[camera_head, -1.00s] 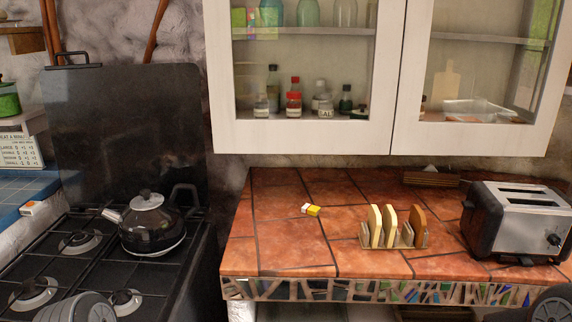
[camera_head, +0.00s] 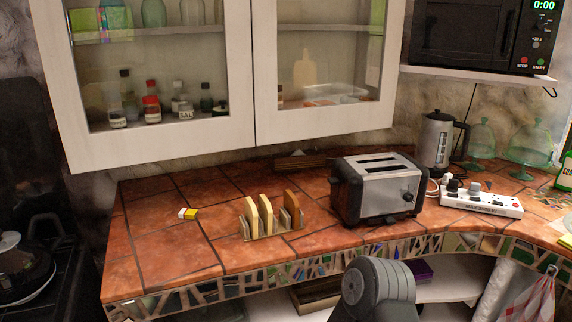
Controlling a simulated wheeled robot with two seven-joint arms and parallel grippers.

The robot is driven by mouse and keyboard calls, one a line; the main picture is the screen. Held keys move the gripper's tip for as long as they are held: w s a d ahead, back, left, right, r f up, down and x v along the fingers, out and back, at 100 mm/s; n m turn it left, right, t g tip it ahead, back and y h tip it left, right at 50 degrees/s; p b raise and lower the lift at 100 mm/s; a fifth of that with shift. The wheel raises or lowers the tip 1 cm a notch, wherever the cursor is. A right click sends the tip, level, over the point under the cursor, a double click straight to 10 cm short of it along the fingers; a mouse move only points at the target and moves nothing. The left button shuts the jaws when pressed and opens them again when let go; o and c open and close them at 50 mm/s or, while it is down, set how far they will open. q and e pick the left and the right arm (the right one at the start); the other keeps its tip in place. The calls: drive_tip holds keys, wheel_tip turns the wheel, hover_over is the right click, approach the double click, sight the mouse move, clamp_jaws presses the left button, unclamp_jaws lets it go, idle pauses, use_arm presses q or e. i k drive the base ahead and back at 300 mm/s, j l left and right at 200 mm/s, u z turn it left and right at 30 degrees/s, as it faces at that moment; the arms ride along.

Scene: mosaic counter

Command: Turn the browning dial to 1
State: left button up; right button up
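The toaster (camera_head: 380,189) stands on the tiled counter, right of the middle, with two slots on top and black ends. Its browning dial (camera_head: 407,197) is a small dark knob on the silver side that faces right and front; its setting is too small to read. A grey part of my own arm shows at the bottom, in front of the counter. Neither gripper's fingers are in view.
A toast rack (camera_head: 270,224) with bread slices stands left of the toaster. A white power strip (camera_head: 481,203) and a kettle (camera_head: 436,140) are to its right. Cabinets (camera_head: 160,150) hang above. The counter's left part is mostly clear.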

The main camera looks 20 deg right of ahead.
sight(409, 197)
drive_tip(key=l+z, duration=0.1)
drive_tip(key=z, duration=1.25)
